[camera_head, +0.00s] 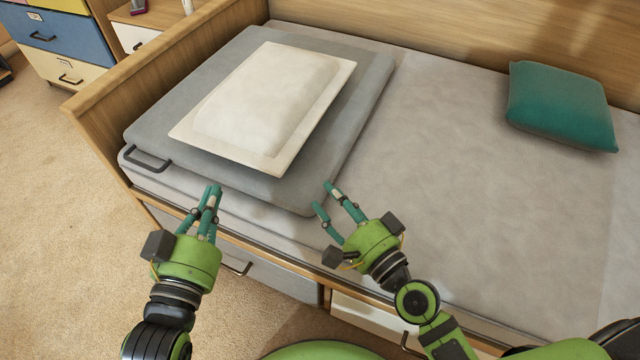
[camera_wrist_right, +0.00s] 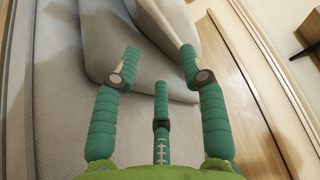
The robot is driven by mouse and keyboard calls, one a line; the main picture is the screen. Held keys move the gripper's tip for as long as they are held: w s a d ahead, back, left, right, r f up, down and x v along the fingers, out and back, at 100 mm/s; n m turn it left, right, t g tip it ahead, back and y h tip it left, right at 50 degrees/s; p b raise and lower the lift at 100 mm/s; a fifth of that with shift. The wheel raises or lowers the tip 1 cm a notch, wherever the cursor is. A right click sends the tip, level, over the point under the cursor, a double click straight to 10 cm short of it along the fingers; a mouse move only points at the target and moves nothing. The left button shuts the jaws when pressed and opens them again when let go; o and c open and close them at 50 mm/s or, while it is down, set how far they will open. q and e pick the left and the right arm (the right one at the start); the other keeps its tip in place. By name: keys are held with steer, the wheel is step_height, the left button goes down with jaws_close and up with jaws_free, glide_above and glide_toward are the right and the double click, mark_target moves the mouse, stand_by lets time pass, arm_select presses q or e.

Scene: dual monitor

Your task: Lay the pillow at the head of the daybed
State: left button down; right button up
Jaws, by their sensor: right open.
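A white pillow (camera_head: 268,98) with a flat cream border lies on a grey folded pad (camera_head: 345,115) at the left end of the daybed (camera_head: 440,190), beside the wooden end board (camera_head: 185,50). A pale corner of the pillow (camera_wrist_right: 167,18) shows at the top of the right wrist view. My right gripper (camera_head: 323,196) is open and empty beside the pad's near right corner, apart from the pillow. My left gripper (camera_head: 210,189) is near the daybed's front edge, short of the pillow, with nothing visible in it. Its fingers overlap, so its opening is unclear.
A teal cushion (camera_head: 562,105) lies on the right of the daybed near the back panel (camera_head: 440,25). The mattress between it and the pad is clear. Drawers with handles (camera_head: 238,268) are below the front edge. A coloured drawer cabinet (camera_head: 62,40) stands at the far left.

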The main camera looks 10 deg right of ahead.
steer(key=shift+s, duration=0.25)
arm_select(q)
steer(key=shift+d+r, duration=0.1)
steer(key=shift+r, duration=0.25)
arm_select(e)
step_height(320, 180, up, 8)
steer(key=s+d+n+h, duration=0.1)
steer(key=d+n+h, duration=0.1)
steer(key=n, duration=1.4)
steer(key=shift+s+r+n+t+h, duration=0.15)
steer(key=shift+n+t+h, duration=0.25)
steer(key=shift+h, duration=0.2)
